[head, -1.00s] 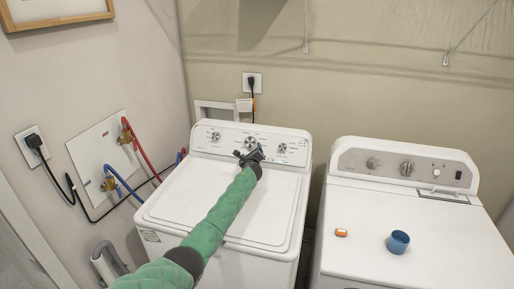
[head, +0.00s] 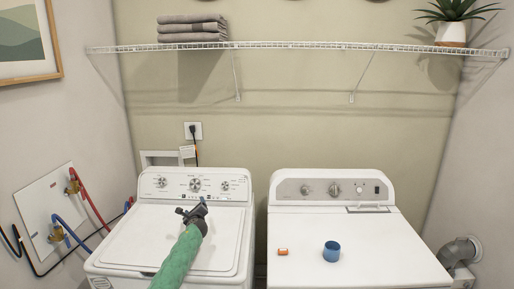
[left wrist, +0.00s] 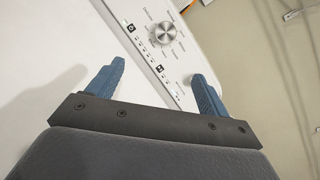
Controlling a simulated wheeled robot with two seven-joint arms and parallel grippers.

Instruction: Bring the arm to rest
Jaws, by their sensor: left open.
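My left arm, in a green sleeve, reaches up from the bottom of the head view over the closed lid of the left washer (head: 130,240). My left gripper (head: 191,209) is above the back of that lid, just in front of the control panel (head: 196,184). In the left wrist view its two blue fingers (left wrist: 158,85) are spread wide with nothing between them. The panel's dial (left wrist: 163,33) shows beyond the fingers. My right gripper is not in view.
The right machine (head: 385,240) has an orange-and-white small item (head: 283,252) and a blue cup (head: 331,252) on top. A wire shelf (head: 300,45) above holds folded grey towels (head: 192,28) and a potted plant (head: 450,35). Hoses (head: 90,200) run along the left wall.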

